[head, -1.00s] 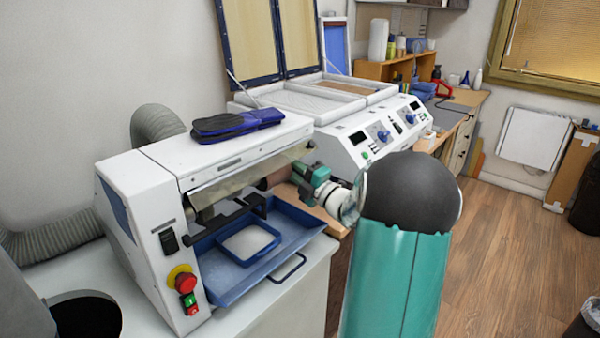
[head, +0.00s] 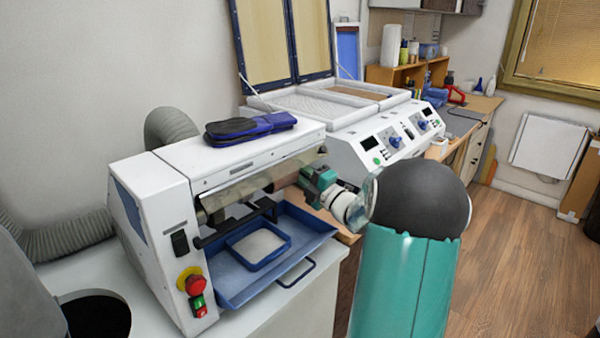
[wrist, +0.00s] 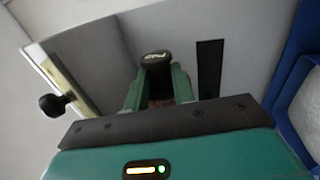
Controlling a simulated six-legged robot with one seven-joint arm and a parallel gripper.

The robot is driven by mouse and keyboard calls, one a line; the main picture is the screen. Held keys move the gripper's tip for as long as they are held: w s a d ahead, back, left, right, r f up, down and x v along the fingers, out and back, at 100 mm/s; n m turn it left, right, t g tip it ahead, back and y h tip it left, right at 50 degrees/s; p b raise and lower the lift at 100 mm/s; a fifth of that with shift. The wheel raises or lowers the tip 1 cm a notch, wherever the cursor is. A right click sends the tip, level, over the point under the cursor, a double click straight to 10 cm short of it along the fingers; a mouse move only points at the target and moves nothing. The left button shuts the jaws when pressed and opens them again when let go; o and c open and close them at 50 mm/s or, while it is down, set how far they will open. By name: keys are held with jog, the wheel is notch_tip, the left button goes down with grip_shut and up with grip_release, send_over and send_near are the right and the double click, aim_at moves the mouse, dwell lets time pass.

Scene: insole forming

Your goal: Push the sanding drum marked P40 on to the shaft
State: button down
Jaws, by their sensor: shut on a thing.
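The sander (head: 175,185) is a white machine with a clear hood, on the counter at left. My gripper (head: 308,183) is at the right end of its opening, under the hood's edge. It is shut on a brownish drum (head: 285,180), which is largely hidden by the fingers and hood. In the wrist view my green fingers (wrist: 157,88) stand either side of the drum, with a dark rounded end (wrist: 155,62) bearing a pale mark beyond them. I cannot read the mark. I cannot tell whether the drum is around the shaft.
A blue tray (head: 225,291) with a smaller tray (head: 238,255) lies below the opening. A dark bar (head: 225,236) crosses in front. A black knob (wrist: 52,104) shows at left in the wrist view. White presses (head: 370,150) stand behind.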

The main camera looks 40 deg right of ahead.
aim_at(288, 183)
jog(key=shift+s+a, duration=0.2)
jog(key=shift+a, duration=2.7)
dwell(3.4)
jog(key=c, duration=1.1)
grip_release()
jog(key=shift+a, duration=0.1)
jog(key=shift+o, duration=0.5)
jog(key=shift+o, duration=0.8)
jog(key=shift+s, duration=0.1)
